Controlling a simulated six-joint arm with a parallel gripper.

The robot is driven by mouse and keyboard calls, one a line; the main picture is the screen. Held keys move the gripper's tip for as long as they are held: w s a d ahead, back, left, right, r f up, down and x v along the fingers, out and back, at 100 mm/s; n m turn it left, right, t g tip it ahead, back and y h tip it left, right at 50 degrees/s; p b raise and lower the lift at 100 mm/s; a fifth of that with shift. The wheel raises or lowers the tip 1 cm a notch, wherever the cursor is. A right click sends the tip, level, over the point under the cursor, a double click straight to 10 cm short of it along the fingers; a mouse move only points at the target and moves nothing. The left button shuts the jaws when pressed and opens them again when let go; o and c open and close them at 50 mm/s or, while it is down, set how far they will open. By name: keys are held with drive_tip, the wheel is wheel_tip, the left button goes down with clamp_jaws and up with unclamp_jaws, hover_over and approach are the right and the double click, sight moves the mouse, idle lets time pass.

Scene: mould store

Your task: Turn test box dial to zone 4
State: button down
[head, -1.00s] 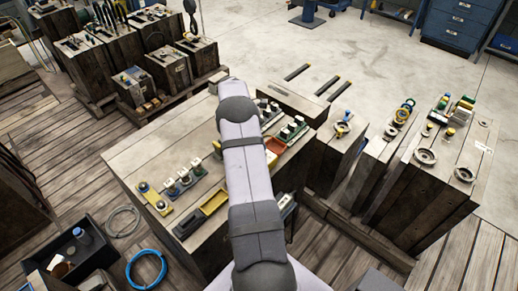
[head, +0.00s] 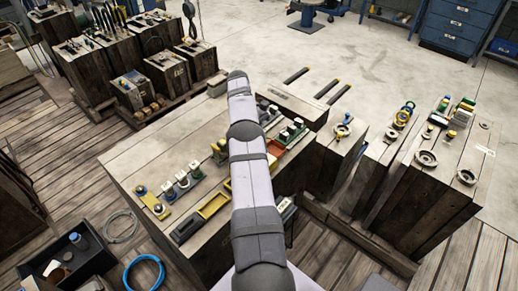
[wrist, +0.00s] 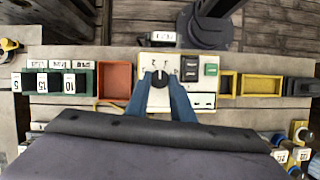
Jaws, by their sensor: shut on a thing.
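The test box (wrist: 158,63) is a cream panel in the middle of the wrist view. It carries a dark round dial (wrist: 159,79) with small numbers around its upper side. They are too small to read surely, and I cannot tell which one the dial points to. My gripper (wrist: 160,88) has its two blue fingers closed on the dial from both sides. Dark switches (wrist: 189,68) and a green button (wrist: 211,70) sit right of the dial. In the head view my arm hides the gripper and the dial.
An orange-red tray (wrist: 114,79) lies left of the panel, beside green numbered blocks (wrist: 82,80). Yellow trays (wrist: 261,85) lie to the right. In the head view a wooden bench (head: 140,160) carries these, with more wooden blocks (head: 440,190) to the right.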

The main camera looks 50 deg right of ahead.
drive_tip(key=c, duration=1.5)
unclamp_jaws()
drive_tip(key=shift+c, duration=0.2)
drive_tip(key=shift+r, duration=0.15)
wheel_tip(320, 180, up, 10)
drive_tip(key=p, duration=0.2)
drive_tip(key=shift+f, duration=0.2)
